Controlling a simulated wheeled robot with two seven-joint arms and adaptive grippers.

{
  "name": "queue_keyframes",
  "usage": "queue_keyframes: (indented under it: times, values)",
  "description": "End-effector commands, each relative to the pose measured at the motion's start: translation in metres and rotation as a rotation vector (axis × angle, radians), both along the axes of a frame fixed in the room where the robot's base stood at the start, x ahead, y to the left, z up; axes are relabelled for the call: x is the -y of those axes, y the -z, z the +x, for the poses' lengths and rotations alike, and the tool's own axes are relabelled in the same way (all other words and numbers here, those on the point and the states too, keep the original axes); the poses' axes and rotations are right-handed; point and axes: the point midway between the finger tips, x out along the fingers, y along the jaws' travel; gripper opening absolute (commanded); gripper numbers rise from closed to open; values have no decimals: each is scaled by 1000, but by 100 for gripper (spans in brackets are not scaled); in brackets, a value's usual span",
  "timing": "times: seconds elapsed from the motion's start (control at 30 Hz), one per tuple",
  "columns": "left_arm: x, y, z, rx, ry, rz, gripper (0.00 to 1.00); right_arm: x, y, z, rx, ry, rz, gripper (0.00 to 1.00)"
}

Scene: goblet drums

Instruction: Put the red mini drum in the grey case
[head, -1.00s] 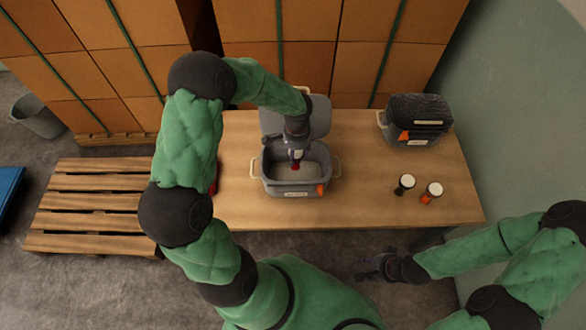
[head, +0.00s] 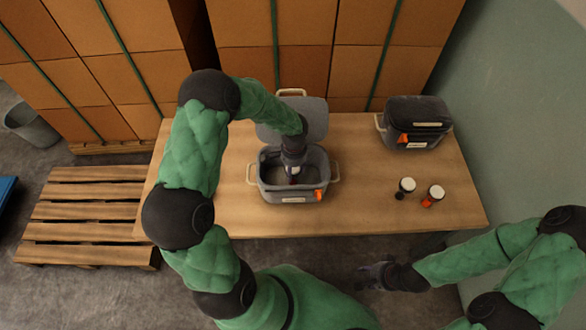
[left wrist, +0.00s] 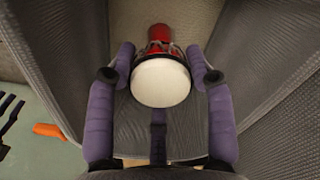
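The grey case (head: 264,183) stands open on the table, with its lid (head: 312,112) tipped back. My left gripper (head: 294,176) reaches down into it. In the left wrist view the red mini drum (left wrist: 162,84) is inside the case, its white head towards the camera and its red body beyond. The fingers of my left gripper (left wrist: 161,66) stand on both sides of the drum, with narrow gaps showing, so they look open around it. A third finger is below the head, its tip hidden. My right gripper (head: 374,274) hangs before the table; its finger state is unclear.
A closed dark case (head: 415,124) stands at the table's back right. A dark mini drum (head: 405,188) and an orange-red one (head: 433,196) stand at the right. The table (head: 360,180) is clear between them and the grey case. A pallet (head: 85,215) lies left.

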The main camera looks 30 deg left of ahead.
Motion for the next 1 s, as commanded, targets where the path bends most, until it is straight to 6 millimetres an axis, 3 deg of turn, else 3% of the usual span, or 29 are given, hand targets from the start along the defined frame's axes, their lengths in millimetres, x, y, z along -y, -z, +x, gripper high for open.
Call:
queue_keyframes:
  times: [0.03, 0.07, 0.1, 0.53, 1.0]
  values:
    - [0, 0, 0, 0, 0, 0, 67, 0, 0, 0, 0, 0, 0, 40]
    - [0, 0, 0, 0, 0, 0, 75, 0, 0, 0, 0, 0, 0, 40]
    - [0, 0, 0, 0, 0, 0, 76, 0, 0, 0, 0, 0, 0, 40]
    - [0, -7, 0, 1, 0, 1, 76, 0, -5, 0, 0, 0, 0, 40]
    - [1, -95, 2, 3, 0, 1, 76, 0, -40, 0, 0, 0, 0, 40]
